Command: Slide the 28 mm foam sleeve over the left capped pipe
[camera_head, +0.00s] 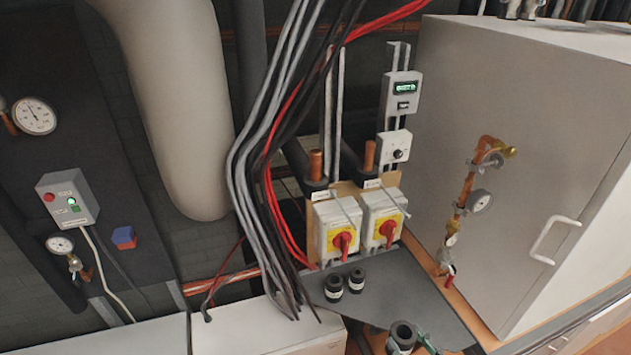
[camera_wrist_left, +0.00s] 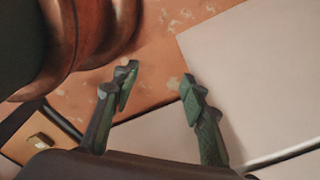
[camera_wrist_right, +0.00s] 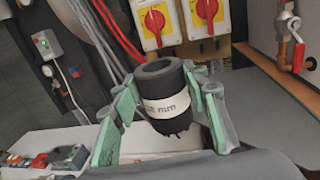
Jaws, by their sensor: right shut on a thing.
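Two upright copper pipe stubs stand behind the switch boxes in the head view, the left one (camera_head: 316,164) and the right one (camera_head: 369,155). Each has a small label in front and dark insulation around its lower part. My right gripper (camera_head: 408,346) is at the bottom edge, low and right of the pipes. It is shut on a black foam sleeve (camera_head: 404,331). In the right wrist view the sleeve (camera_wrist_right: 154,76) sits between the green fingers (camera_wrist_right: 165,110), open end up; its white label ends in "mm", the number unclear. My left gripper (camera_wrist_left: 157,84) is open and empty.
Two short black sleeves (camera_head: 333,287) (camera_head: 357,279) stand on the grey shelf (camera_head: 400,293). Boxes with red-yellow rotary switches (camera_head: 342,240) (camera_head: 381,229) stand before the pipes. Cable bundles (camera_head: 250,170) hang at left. A white cabinet (camera_head: 500,130) with a gauge pipe is at right.

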